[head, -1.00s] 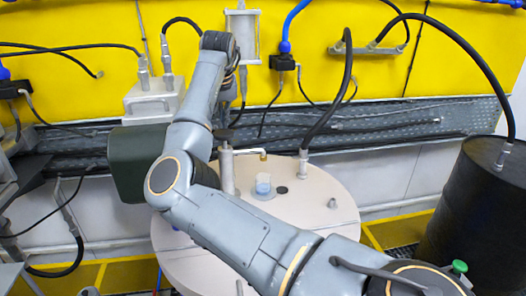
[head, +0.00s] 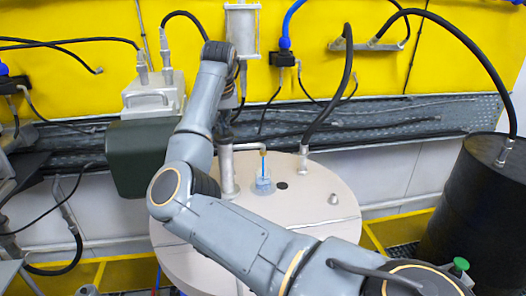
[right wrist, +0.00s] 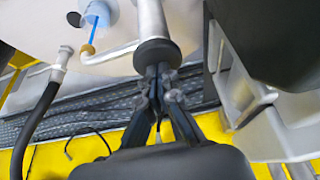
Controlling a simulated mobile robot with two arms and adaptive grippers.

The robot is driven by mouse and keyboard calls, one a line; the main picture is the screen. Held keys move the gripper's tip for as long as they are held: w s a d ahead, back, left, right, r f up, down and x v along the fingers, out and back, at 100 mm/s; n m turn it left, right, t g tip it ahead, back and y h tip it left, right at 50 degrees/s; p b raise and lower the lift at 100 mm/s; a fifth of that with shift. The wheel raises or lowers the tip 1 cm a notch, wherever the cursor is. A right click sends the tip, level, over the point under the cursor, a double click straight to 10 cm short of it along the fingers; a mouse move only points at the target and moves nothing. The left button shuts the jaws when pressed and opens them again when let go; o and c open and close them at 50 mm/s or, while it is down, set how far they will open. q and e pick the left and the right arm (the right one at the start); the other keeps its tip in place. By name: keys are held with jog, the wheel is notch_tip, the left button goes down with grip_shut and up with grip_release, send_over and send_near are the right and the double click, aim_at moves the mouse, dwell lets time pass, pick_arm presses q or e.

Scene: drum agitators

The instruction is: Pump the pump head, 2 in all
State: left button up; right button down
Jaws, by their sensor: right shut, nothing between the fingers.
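The pump is a grey upright tube (head: 227,170) with a bent side spout, standing on the round pale drum lid (head: 310,215). In the right wrist view its dark round pump head (right wrist: 158,53) sits right at the fingertips of my right gripper (right wrist: 159,72). The fingers are shut, with nothing between them, and appear to press on the head. A blue stream (head: 263,163) falls from the spout's brass tip into a clear cup (head: 263,186) on the lid. In the head view my right arm hides part of the pump top. My left gripper is not in view.
A black hose (head: 328,107) rises from a fitting on the lid behind the cup. A black drum (head: 480,210) stands at the right. A pale box (head: 153,100) with hoses is at the back left, before the yellow wall.

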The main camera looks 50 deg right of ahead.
jog(key=shift+f, duration=0.45)
jog(key=shift+r, duration=0.1)
notch_tip(320, 180, up, 3)
jog(key=shift+f+p, duration=0.2)
jog(key=shift+p, duration=1.05)
jog(key=shift+r, duration=0.95)
notch_tip(320, 180, up, 6)
